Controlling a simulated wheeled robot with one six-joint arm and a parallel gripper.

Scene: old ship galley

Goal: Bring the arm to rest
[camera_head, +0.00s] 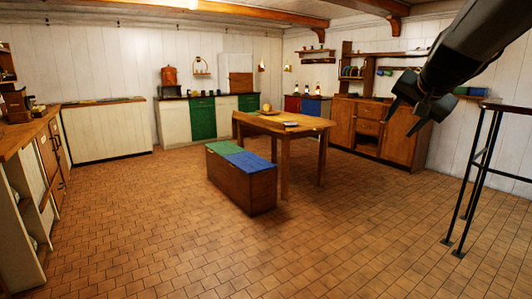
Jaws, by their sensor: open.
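My gripper (407,106) is in the upper right of the head view, at the end of my dark arm, which comes in from the top right corner. Its fingers are spread and nothing shows between them. It hangs in the air, and in the picture it overlaps the wooden cabinet (357,127) by the right wall. It touches nothing that I can see.
A wooden table (300,128) stands mid-room, with a chest (242,187) with green and blue top in front. Counters (105,129) line the left and back walls. A black metal railing (475,175) stands at right. The tiled floor in front is clear.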

